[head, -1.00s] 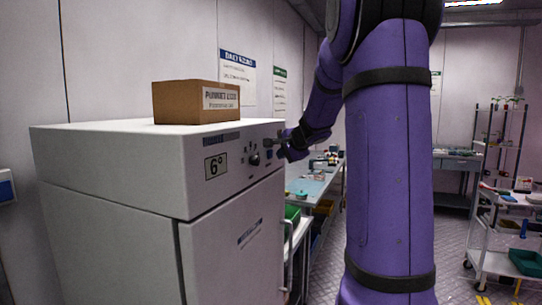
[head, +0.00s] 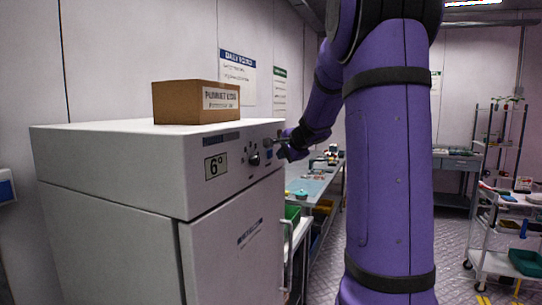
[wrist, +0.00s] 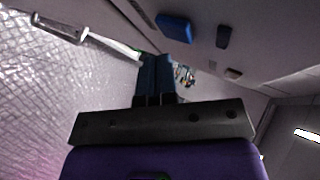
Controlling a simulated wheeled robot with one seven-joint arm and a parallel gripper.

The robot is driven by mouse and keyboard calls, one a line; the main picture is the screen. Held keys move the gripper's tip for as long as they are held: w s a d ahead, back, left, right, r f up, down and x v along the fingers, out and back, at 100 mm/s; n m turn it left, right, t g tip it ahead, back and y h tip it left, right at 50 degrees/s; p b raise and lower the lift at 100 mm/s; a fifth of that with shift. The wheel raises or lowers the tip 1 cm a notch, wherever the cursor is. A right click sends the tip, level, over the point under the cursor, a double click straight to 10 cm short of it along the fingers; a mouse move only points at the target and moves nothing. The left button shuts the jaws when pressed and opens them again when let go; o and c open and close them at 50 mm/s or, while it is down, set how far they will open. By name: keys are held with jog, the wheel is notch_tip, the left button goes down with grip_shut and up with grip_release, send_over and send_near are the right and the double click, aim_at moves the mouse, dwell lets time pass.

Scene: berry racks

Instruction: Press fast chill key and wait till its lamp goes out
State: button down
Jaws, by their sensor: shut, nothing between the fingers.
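The white chiller cabinet (head: 110,165) stands at the left in the head view, its control panel on the upper front. The panel has a 6° display (head: 215,165), a dark knob (head: 254,160) and a blue key (head: 268,154). My gripper (head: 277,144) is shut and empty at the panel's right end. Its blue fingertips (wrist: 157,62) are below the blue key in the wrist view. I cannot tell whether they touch the panel. No lit lamp can be made out.
A cardboard box (head: 195,102) sits on the cabinet top. A workbench (head: 312,184) with items stands beyond the cabinet.

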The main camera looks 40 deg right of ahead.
jog(key=shift+w, duration=0.1)
jog(key=shift+w+a, duration=0.15)
jog(key=shift+w, duration=0.15)
jog(key=shift+w+a, duration=0.2)
jog(key=shift+w, duration=0.2)
dwell(0.9)
jog(key=shift+s+d, duration=0.35)
jog(key=shift+s, duration=0.45)
jog(key=s, duration=0.1)
jog(key=s+d, duration=0.1)
jog(key=s, duration=0.1)
jog(key=s+d, duration=0.1)
jog(key=shift+s, duration=0.3)
dwell(0.4)
dwell(0.6)
